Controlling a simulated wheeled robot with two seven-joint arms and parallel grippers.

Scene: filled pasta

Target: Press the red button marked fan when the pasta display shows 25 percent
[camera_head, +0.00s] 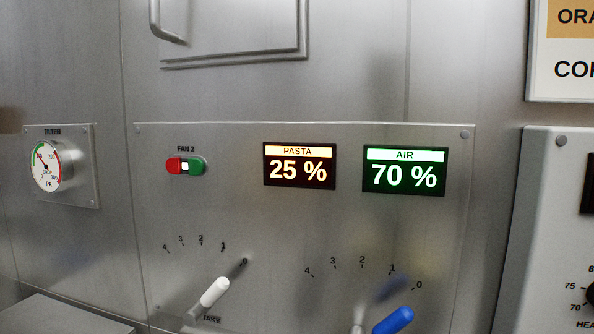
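A red button (173,165) sits at the left end of a small switch under the label FAN 2 on a metal panel. A white square (185,167) and a green button (196,167) sit beside it. The pasta display (299,166) reads 25 % in light digits on a dark screen. Neither of my grippers shows in the head view, and nothing touches the red button.
The air display (404,171) reads 70 %. A white-handled lever (214,292) and a blue-handled lever (393,320) stick out below, near scales marked 0 to 4. A round gauge (46,166) is at left. A handled metal door (235,30) is above.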

